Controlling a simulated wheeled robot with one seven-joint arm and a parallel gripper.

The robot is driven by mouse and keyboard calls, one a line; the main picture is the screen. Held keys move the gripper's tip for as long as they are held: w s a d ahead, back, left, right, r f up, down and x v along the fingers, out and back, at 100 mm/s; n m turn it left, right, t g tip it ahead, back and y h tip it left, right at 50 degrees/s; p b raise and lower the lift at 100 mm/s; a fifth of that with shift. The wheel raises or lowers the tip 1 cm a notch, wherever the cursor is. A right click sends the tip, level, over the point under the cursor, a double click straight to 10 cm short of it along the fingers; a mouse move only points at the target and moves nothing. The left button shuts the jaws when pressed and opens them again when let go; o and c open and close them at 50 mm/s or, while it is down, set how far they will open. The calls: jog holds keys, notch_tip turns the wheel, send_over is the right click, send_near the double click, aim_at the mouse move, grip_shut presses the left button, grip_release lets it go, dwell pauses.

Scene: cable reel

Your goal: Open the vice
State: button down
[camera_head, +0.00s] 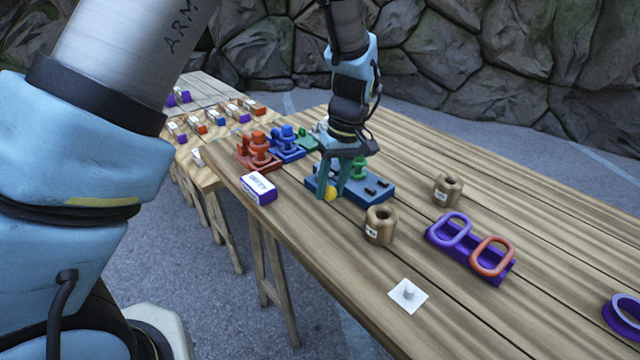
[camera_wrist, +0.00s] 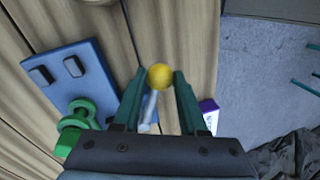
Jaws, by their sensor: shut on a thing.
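The vice is a blue base plate (camera_head: 372,190) with small black blocks and green parts (camera_head: 359,168), on the wooden table. In the wrist view its blue plate (camera_wrist: 62,72) and green parts (camera_wrist: 75,125) lie left of my fingers. A yellow ball knob (camera_head: 330,194) ends a pale metal rod, both seen between my fingers in the wrist view (camera_wrist: 159,76). My gripper (camera_head: 334,186) points down at the near-left end of the vice, shut on the yellow knob. The rod's far end is hidden by my gripper.
A purple-and-white box (camera_head: 258,189) stands near the left table edge. Red (camera_head: 257,152) and blue (camera_head: 287,143) devices stand behind it. Brown spools (camera_head: 381,225) and a purple holder with rings (camera_head: 470,250) are to the right. Bare table lies between them.

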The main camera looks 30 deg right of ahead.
jog(key=d+n, duration=0.2)
jog(key=shift+s+r+n+p, duration=0.1)
jog(key=shift+r+n+p, duration=0.05)
jog(key=shift+n+p, duration=0.2)
jog(key=shift+d+n+g+p, duration=0.5)
jog(key=shift+d+n, duration=0.65)
jog(key=shift+n, duration=0.3)
jog(key=shift+c, duration=2.3)
grip_release()
jog(key=b+v, duration=0.2)
jog(key=v, duration=0.8)
jog(key=shift+w+r+b, duration=0.2)
jog(key=shift+r+b, duration=0.1)
jog(key=shift+b, duration=0.1)
